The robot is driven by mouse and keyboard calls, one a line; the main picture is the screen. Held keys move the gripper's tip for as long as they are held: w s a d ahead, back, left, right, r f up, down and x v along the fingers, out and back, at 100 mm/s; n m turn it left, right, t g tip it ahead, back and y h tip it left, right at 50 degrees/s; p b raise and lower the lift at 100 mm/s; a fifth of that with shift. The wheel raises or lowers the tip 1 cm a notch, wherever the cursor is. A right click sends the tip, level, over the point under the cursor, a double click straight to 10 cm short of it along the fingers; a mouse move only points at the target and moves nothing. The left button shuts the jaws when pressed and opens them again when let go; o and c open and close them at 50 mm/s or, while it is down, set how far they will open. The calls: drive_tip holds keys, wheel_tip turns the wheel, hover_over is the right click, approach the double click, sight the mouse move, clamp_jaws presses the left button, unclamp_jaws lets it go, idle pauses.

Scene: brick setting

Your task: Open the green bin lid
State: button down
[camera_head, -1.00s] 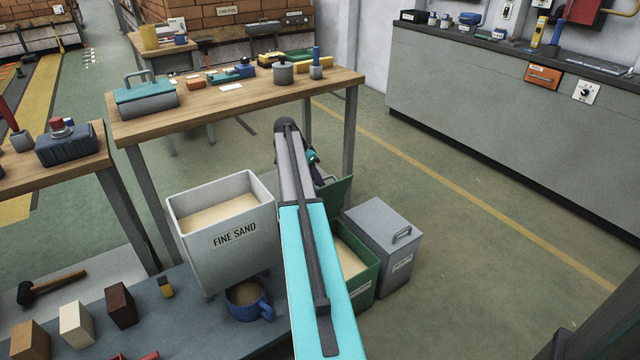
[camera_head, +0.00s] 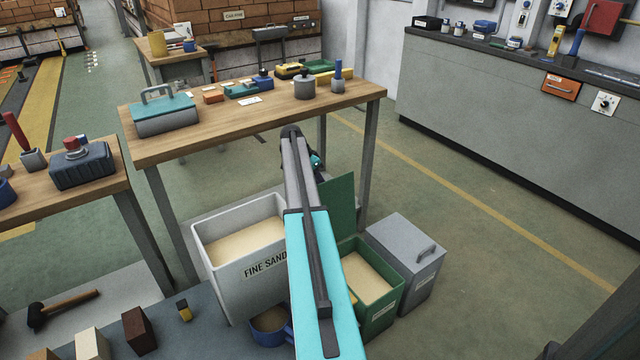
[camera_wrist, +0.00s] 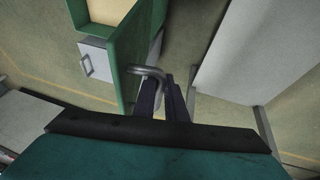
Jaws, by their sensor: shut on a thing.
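The green bin (camera_head: 378,307) stands on the floor, with pale sand inside. Its green lid (camera_head: 339,207) stands raised, close to upright, at the bin's far side. In the wrist view the lid (camera_wrist: 124,62) shows nearly edge-on, with a grey bar handle (camera_wrist: 148,72) sticking out from it. My gripper (camera_wrist: 163,93) is shut on that handle, its two dark fingers pointing at the lid. In the head view my arm hides the gripper and part of the bin.
A white bin labelled FINE SAND (camera_head: 216,272) stands left of the green bin. A grey lidded bin (camera_head: 408,250) stands close on its right. A wooden workbench (camera_head: 218,132) is behind. Open floor lies to the right.

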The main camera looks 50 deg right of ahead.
drive_tip(key=shift+a+f, duration=0.2)
drive_tip(key=shift+f, duration=0.2)
drive_tip(key=c, duration=1.8)
unclamp_jaws()
drive_tip(key=shift+r, duration=0.1)
drive_tip(key=v, duration=0.7)
drive_tip(key=shift+r+p, duration=0.35)
drive_tip(key=shift+w+d, duration=0.1)
